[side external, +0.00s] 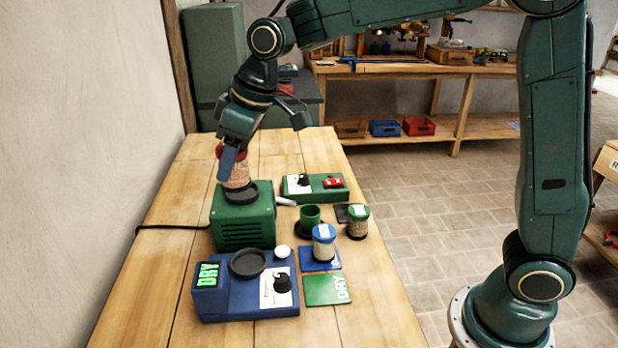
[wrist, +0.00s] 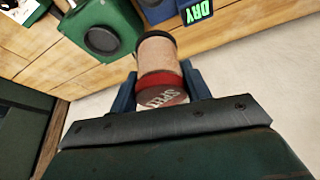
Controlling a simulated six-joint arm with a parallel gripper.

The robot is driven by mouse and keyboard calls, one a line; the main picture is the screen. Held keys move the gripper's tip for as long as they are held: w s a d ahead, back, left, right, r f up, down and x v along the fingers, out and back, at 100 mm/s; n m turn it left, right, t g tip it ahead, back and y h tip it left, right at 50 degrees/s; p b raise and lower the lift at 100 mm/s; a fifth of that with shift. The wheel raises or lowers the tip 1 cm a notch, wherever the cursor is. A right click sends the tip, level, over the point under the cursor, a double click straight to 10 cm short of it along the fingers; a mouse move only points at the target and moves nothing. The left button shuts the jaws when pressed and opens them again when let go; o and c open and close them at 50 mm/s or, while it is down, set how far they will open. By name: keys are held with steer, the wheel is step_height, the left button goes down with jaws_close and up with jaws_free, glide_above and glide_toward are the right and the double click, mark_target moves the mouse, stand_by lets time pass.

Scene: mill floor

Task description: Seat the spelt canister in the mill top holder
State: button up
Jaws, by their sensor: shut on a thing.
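The spelt canister (side external: 237,173) has a clear body with tan grain and a red lid. My gripper (side external: 234,155) is shut on its red-lidded end. In the wrist view the lettered red lid (wrist: 162,84) lies between the fingers and the dark far end points away. The green mill (side external: 244,220) carries a black round top holder (side external: 244,194). In the side view the canister's lower end overlaps this holder. In the wrist view the holder (wrist: 101,40) shows uncovered, left of the canister, so the canister appears apart from it.
A blue unit (side external: 243,296) with a DRY display and black dish stands in front of the mill. A blue-lidded canister (side external: 324,242), a green-lidded canister (side external: 357,222), a green cup (side external: 310,217) and a green control box (side external: 314,187) stand right. The wall is close on the left.

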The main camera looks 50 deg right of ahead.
stand_by(0.5)
steer(key=shift+w+d+f, duration=0.1)
steer(key=shift+w+d, duration=0.25)
steer(key=shift+w, duration=0.2)
steer(key=w+d+f, duration=0.3)
steer(key=w+d, duration=0.5)
steer(key=shift+w+f, duration=0.35)
steer(key=shift+w, duration=0.05)
steer(key=shift+a, duration=0.1)
steer(key=shift+f, duration=2.85)
steer(key=shift+f, duration=0.65)
steer(key=o, duration=0.9)
steer(key=shift+o, duration=0.2)
steer(key=shift+r, duration=0.1)
